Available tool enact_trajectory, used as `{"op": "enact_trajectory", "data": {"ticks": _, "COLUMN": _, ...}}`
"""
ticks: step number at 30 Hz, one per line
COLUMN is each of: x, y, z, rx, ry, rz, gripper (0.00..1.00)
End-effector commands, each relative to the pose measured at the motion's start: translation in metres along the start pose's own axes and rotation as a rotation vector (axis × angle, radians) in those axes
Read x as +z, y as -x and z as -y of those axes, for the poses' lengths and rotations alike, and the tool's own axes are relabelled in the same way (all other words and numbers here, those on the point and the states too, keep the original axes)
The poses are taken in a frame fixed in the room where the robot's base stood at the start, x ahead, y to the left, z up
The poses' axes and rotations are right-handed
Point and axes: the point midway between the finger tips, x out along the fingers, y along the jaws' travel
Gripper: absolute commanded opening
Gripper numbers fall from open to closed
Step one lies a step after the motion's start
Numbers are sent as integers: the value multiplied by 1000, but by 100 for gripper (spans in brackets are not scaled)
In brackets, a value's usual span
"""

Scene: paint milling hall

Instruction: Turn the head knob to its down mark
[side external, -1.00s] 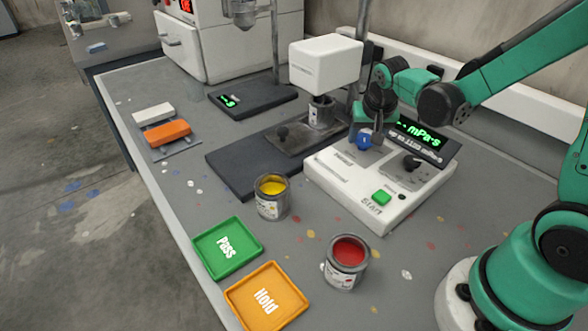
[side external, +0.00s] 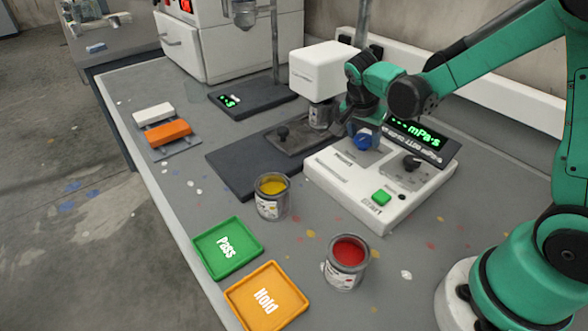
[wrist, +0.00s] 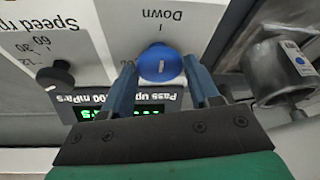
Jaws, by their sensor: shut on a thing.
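The head knob is blue, on the white instrument base (side external: 345,200) below its display; it shows in the side view (side external: 362,142) and in the wrist view (wrist: 160,63). My gripper (wrist: 163,85) is shut on the knob, with one finger on each side of it. A white line on the knob's face points roughly along the picture's vertical in the wrist view. The printed Down mark (wrist: 163,14) shows upside down beyond the knob, with a small tick beside it. In the side view my gripper (side external: 363,130) partly hides the knob.
A black speed knob (wrist: 56,75) and the lit display (side external: 418,135) are close to the head knob. The white measuring head (side external: 325,70) stands behind. A green Start button (side external: 381,197) and paint cans (side external: 272,197) are in front.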

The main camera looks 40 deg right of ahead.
Motion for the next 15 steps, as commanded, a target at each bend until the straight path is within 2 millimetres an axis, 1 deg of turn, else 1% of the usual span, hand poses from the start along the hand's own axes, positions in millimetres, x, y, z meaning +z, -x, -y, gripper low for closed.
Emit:
{"op": "enact_trajectory", "data": {"ticks": 14, "x": 0, "y": 0, "z": 0, "rx": 6, "ry": -13, "rz": 1, "gripper": 2}}
{"op": "enact_trajectory", "data": {"ticks": 15, "x": 0, "y": 0, "z": 0, "rx": 6, "ry": -13, "rz": 1, "gripper": 63}}
